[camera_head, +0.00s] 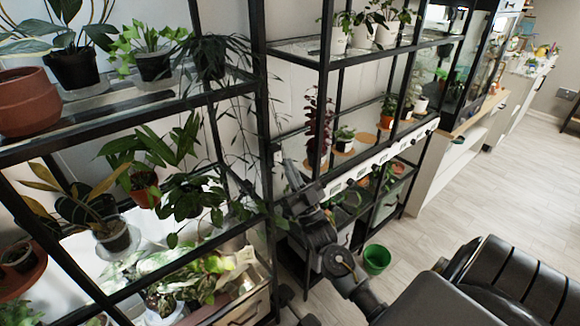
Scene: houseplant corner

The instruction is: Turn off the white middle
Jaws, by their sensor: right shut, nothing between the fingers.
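My right gripper (303,192) is dark and shut with nothing between its fingers. It is at the front edge of the middle shelf of the right rack, on the left part of that edge. A row of small white pieces (335,187) runs along this edge, up and to the right from the gripper. They look like switches or labels, too small to tell which, and their on or off state cannot be read. The gripper hides part of the edge, and I cannot tell if it touches anything. My left gripper is not in view.
A left black rack holds several potted plants, with a terracotta pot (28,102) on top. Trailing leaves (240,110) hang beside the rack posts near my right arm. A green bucket (377,259) stands on the floor. The wooden floor (480,190) at right is clear.

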